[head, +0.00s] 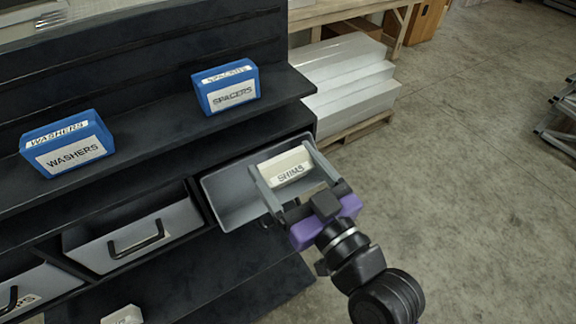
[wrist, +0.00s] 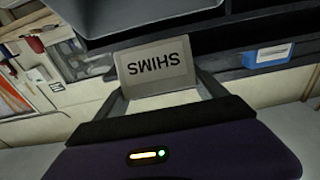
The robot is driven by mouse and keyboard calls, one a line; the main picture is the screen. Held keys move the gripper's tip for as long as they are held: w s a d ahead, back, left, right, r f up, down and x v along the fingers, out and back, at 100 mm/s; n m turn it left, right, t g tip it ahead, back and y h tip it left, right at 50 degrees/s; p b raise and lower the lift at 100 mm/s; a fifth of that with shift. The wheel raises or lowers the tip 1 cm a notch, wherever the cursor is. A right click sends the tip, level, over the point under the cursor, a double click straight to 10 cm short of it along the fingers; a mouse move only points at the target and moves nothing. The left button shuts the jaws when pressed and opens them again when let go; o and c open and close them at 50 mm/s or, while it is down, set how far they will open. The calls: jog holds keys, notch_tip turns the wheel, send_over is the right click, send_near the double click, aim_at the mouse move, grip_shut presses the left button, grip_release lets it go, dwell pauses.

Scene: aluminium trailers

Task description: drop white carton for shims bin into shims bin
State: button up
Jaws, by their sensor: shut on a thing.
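The white carton (head: 286,166) is labelled SHIMS and sits between the fingers of my gripper (head: 284,172). In the wrist view the carton (wrist: 157,72) shows its label upside down between my two fingers (wrist: 160,95). My gripper is shut on it. In the head view the carton appears over the open grey bin (head: 232,196) at the right end of the lower row. Its gap above the bin floor cannot be told. The bin's own label is hidden from view.
A blue WASHERS box (head: 68,146) and a blue SPACERS box (head: 226,88) stand on the shelf above. Another grey bin (head: 130,236) with a black handle is to the left. A white carton (head: 122,315) lies low at the front. Open floor (head: 470,200) is to the right.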

jog(key=shift+w+a+f+b, duration=0.4)
jog(key=shift+w+f+b, duration=0.2)
jog(key=shift+f+b, duration=0.85)
jog(key=shift+w+a+f+b, duration=0.45)
jog(key=shift+w+f+b, duration=0.2)
jog(key=shift+f+b, duration=0.8)
jog(key=shift+w+a+f+b, duration=0.4)
jog(key=shift+w+f+b, duration=0.2)
jog(key=shift+f+b, duration=0.85)
jog(key=shift+f, duration=0.2)
jog(key=o, duration=1.4)
jog(key=b+v, duration=0.1)
jog(key=v, duration=0.6)
jog(key=shift+s+d, duration=0.2)
jog(key=shift+s, duration=0.1)
